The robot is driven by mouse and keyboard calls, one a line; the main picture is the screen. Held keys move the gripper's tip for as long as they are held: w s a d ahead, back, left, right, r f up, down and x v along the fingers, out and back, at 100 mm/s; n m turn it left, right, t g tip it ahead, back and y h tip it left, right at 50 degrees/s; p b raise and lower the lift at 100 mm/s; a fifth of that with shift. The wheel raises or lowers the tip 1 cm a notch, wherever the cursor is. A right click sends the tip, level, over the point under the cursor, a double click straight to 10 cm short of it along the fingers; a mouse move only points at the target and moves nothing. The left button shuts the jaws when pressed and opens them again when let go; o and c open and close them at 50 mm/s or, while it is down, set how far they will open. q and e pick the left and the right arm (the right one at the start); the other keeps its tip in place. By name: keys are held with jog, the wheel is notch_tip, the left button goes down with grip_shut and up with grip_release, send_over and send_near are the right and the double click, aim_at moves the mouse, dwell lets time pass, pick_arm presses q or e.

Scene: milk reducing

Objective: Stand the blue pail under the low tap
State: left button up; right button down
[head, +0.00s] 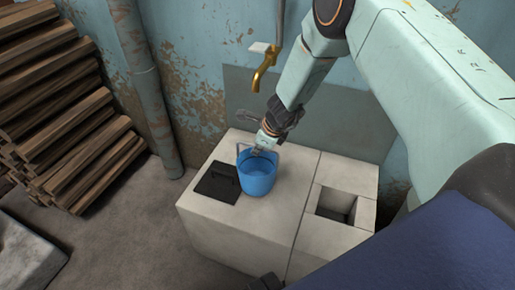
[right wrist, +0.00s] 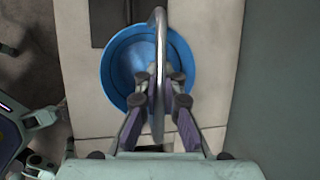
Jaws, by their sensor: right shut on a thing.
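The blue pail (head: 257,180) is upright over the pale stone counter (head: 225,228), just right of the black plate. I cannot tell whether its base touches the stone. My right gripper (head: 262,148) is above the pail, shut on its grey handle. In the right wrist view the gripper (right wrist: 160,82) pinches the handle (right wrist: 159,30), with the round blue pail (right wrist: 120,55) below; it looks empty. A brass tap (head: 264,68) sticks out from the wall, above and behind the pail. Only one tap shows.
The black plate (head: 217,182) lies in the counter top. A square opening (head: 336,204) is at its right end. A vertical pipe (head: 150,85) runs down the wall at left, beside stacked timber (head: 60,110). The counter front is clear.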

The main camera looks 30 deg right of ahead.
jog(key=shift+d+r, duration=0.1)
jog(key=shift+f, duration=0.2)
jog(key=c, duration=1.4)
grip_release()
jog(key=v, duration=0.7)
jog(key=shift+s+r, duration=0.2)
